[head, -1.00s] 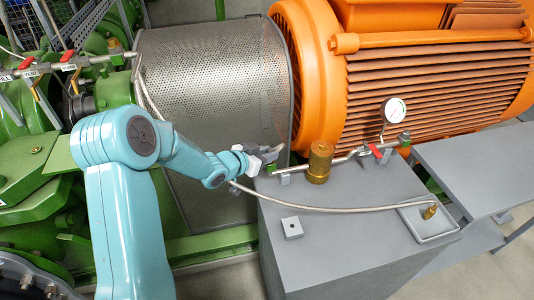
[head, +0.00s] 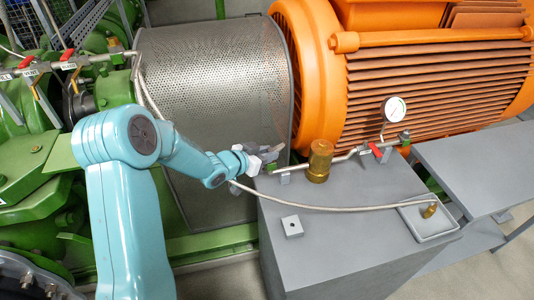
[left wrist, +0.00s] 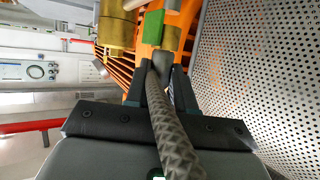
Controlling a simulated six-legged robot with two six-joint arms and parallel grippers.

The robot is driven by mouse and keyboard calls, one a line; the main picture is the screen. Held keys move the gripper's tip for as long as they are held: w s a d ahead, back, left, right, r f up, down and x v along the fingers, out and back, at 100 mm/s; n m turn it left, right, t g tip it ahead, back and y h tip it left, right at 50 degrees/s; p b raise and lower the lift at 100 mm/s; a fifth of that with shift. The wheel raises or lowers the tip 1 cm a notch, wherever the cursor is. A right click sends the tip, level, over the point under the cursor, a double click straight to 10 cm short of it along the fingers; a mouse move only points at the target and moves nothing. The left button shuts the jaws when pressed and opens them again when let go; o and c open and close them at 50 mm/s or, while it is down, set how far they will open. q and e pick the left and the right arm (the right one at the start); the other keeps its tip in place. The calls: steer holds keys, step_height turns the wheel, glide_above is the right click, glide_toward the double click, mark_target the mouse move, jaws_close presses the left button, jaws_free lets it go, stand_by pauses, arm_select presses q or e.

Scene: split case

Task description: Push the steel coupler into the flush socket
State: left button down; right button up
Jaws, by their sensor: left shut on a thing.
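My left gripper (head: 270,157) is at the left end of the small pipe line on the grey cabinet. It also shows in the left wrist view (left wrist: 162,75), shut on the steel coupler (left wrist: 163,60), a dark grey piece at the end of the braided hose (left wrist: 168,115). Just beyond the coupler is a fitting with a green band (left wrist: 153,27) and a brass part (left wrist: 172,38), apparently the flush socket. The coupler looks close to it and roughly in line; I cannot tell whether they touch. My right gripper is not in view.
A brass cylinder (head: 320,160) stands on the pipe line, with a gauge (head: 394,110) farther right. The braided hose (head: 320,208) crosses the cabinet top (head: 340,245) to a tray (head: 445,228). A perforated guard (head: 215,90) and the orange motor (head: 430,80) are close behind.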

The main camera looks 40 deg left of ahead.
arm_select(q)
steer(key=c, duration=0.9)
jaws_free()
steer(key=shift+s, duration=0.1)
steer(key=v, duration=1.6)
steer(key=shift+s, duration=0.1)
